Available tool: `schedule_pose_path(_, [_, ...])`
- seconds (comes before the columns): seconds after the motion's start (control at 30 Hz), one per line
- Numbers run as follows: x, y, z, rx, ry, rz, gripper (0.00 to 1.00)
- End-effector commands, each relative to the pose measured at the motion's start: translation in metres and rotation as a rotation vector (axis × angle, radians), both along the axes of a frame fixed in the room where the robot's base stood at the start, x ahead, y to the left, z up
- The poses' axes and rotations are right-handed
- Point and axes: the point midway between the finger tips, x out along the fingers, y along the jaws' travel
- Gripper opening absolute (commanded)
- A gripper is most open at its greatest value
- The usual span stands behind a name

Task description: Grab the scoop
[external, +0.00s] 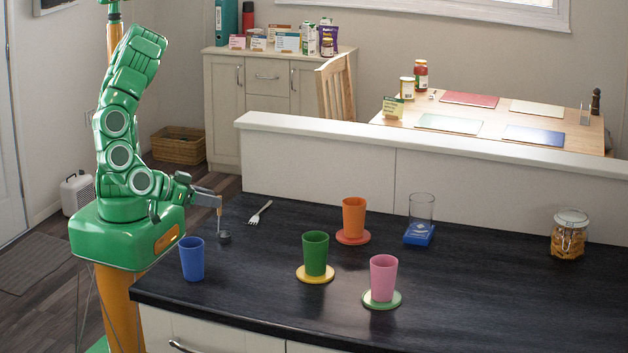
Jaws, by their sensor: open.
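A small dark scoop (224,237) is on the black countertop near its left end. A thin upright handle, which seems to be the scoop's, rises from it toward my gripper (218,200). My gripper is open, just above the scoop and close to the top of this handle. The view is too small to tell whether the handle is between the fingers or touching them.
A fork (260,212) lies right of the scoop, and a blue cup (192,259) stands in front. Orange (353,216), green (315,253) and pink (383,277) cups stand on coasters farther right. A raised ledge (420,150) runs along the back.

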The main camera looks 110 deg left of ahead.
Motion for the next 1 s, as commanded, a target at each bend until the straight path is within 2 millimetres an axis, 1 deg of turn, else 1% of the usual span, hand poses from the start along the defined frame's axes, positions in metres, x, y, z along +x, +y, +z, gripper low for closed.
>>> schedule_pose_path(0.17, [0.006, 0.006, -0.003, 0.000, -0.001, 0.001, 0.43])
schedule_pose_path(0.6, [0.031, 0.030, -0.016, -0.002, -0.002, 0.000, 0.43])
schedule_pose_path(0.73, [0.034, 0.034, -0.018, -0.001, -0.003, 0.000, 0.43])
schedule_pose_path(1.0, [0.035, 0.035, -0.019, -0.001, -0.002, 0.000, 0.43])
